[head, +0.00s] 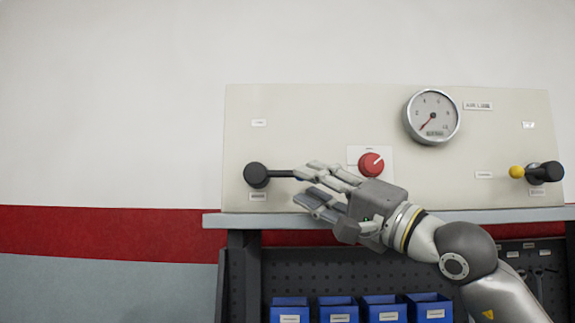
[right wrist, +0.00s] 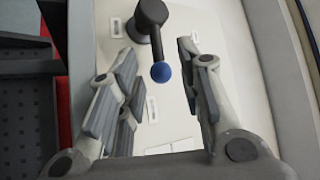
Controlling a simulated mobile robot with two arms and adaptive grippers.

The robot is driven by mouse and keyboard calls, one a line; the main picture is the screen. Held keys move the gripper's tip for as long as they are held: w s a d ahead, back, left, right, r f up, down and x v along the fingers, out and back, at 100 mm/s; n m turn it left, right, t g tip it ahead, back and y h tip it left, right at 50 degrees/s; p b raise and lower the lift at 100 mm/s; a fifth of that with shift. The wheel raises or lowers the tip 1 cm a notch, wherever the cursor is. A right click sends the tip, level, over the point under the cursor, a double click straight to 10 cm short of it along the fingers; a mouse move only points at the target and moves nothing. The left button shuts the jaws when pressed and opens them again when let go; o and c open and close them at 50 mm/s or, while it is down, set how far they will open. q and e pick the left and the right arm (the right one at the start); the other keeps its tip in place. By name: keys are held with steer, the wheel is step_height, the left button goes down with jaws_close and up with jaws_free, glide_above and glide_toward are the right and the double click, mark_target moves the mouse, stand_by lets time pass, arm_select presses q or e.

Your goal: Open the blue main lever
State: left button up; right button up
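The blue main lever (head: 280,174) is on the left of the beige panel, with a round black pivot and a black shaft pointing right, roughly level. Its blue ball end is mostly hidden behind my right fingers in the head view. In the right wrist view the blue ball (right wrist: 161,73) shows clearly on the lever's black shaft. My right gripper (head: 308,186) is open, its fingers reaching left toward the ball end. In the right wrist view the ball lies between the spread fingers of the gripper (right wrist: 160,62), with gaps on both sides. My left gripper is out of view.
The panel (head: 320,115) also carries a round gauge (head: 432,117), a red knob (head: 371,164) and a yellow-ended black lever (head: 517,171) at the right. A grey ledge (head: 255,219) runs below, above several blue bins (head: 338,310). The wall left of the panel is clear.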

mark_target(286, 176)
steer(key=p+x, duration=0.2)
steer(key=x, duration=0.3)
steer(key=shift+a, duration=0.2)
steer(key=shift+w+a, duration=0.25)
steer(key=shift+w, duration=0.05)
steer(key=shift+a, duration=0.1)
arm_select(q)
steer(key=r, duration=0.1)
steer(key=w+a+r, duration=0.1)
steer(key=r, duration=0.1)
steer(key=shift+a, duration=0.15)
arm_select(e)
steer(key=c, duration=0.6)
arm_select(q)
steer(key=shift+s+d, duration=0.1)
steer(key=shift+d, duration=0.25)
arm_select(e)
jaws_close()
